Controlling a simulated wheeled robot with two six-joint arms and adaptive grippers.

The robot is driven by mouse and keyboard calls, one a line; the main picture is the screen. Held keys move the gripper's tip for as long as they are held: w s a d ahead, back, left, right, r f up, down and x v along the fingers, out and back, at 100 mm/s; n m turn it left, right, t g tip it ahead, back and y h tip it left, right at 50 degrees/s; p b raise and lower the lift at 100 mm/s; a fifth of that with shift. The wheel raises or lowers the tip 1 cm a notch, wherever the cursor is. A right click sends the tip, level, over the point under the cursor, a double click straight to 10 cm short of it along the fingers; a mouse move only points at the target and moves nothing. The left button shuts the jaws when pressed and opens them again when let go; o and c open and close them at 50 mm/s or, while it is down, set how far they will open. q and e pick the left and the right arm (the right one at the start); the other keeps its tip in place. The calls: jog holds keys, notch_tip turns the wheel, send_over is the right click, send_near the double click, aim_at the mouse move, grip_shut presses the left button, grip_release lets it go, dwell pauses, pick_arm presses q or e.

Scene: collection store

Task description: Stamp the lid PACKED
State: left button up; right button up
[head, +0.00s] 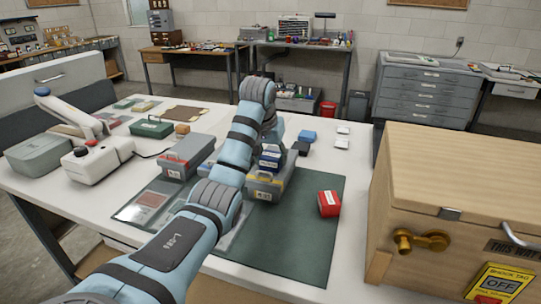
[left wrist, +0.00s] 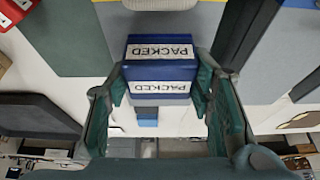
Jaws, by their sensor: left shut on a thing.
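A blue stamp (left wrist: 160,72) with white PACKED labels sits between the fingers of my left gripper (left wrist: 160,80), which is shut on it. In the head view the blue stamp (head: 269,160) shows just beyond my left forearm, over a grey box with a yellow band (head: 265,187). The grey lid (left wrist: 112,30) lies close under the stamp in the left wrist view. I cannot tell whether the stamp touches it, and its underside is hidden. My left gripper in the head view (head: 272,150) is partly hidden by my own arm. My right gripper is not in view.
A red box (head: 329,204) stands on the dark green mat (head: 300,240). A grey box with a red band (head: 186,155) stands left of my arm. A large wooden crate (head: 470,180) blocks the right side. The mat's front is clear.

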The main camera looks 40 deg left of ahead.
pick_arm(q)
jog(key=shift+f+p, duration=0.15)
jog(key=shift+p, duration=0.3)
dwell(1.0)
jog(key=shift+s, duration=0.1)
notch_tip(320, 180, up, 7)
jog(key=p, duration=0.9)
jog(key=shift+r, duration=0.2)
jog(key=shift+f, duration=0.1)
